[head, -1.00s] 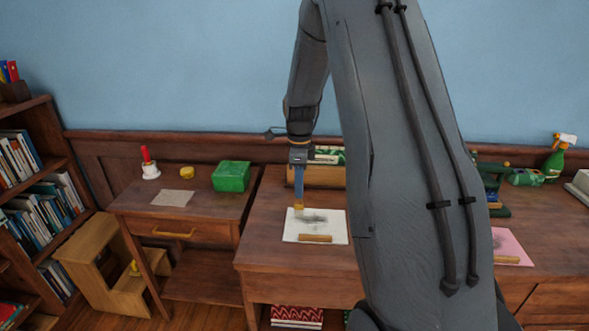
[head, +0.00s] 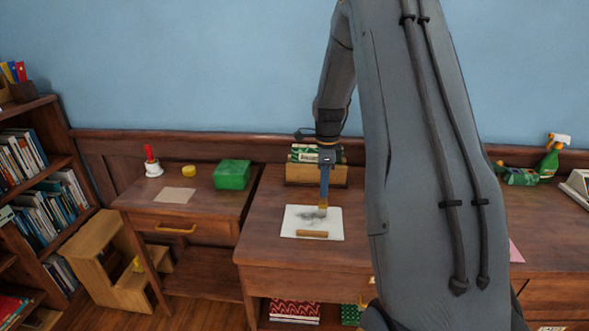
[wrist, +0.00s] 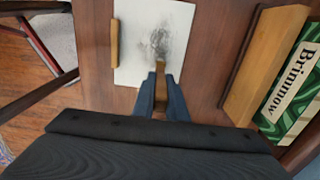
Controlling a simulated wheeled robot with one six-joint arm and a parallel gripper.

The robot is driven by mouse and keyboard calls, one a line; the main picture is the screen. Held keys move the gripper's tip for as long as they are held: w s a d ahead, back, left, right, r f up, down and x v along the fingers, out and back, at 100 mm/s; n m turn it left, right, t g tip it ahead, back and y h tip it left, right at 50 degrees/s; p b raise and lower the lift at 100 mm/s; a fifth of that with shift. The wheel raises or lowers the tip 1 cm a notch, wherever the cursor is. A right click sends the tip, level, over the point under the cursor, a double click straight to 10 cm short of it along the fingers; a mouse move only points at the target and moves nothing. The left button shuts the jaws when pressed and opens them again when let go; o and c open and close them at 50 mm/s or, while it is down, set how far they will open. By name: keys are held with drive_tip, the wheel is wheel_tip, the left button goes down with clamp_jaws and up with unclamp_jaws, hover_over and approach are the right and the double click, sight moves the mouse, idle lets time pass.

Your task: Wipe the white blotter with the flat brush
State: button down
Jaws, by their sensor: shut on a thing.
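The white blotter (head: 300,222) lies flat on the wooden desk, with a dark grey smudge across its middle and upper part. A wooden strip (head: 312,234) lies along its front edge. It also shows in the wrist view (wrist: 135,60), with the smudge near its right side. My gripper (head: 324,183) points down over the blotter's right side, shut on the flat brush (head: 323,206). The brush also shows in the wrist view (wrist: 160,76), between the blue fingers, its tip at the smudge's lower end. I cannot tell for sure whether the bristles touch the blotter.
A wooden box of books (head: 317,175) stands behind the blotter. On the left side table are a green box (head: 232,174), a yellow round thing (head: 189,171), a red-handled bell (head: 152,163) and a paper sheet (head: 174,195).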

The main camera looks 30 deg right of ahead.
drive_tip(key=shift+s+d, duration=0.2)
drive_tip(key=shift+d, duration=0.2)
wheel_tip(320, 180, up, 2)
drive_tip(key=shift+a+r+p, duration=0.15)
drive_tip(key=shift+r+p, duration=0.1)
drive_tip(key=shift+p, duration=0.35)
drive_tip(key=shift+r+p, duration=0.45)
drive_tip(key=shift+r, duration=0.25)
drive_tip(key=shift+r+p, duration=1.15)
drive_tip(key=shift+r, duration=0.9)
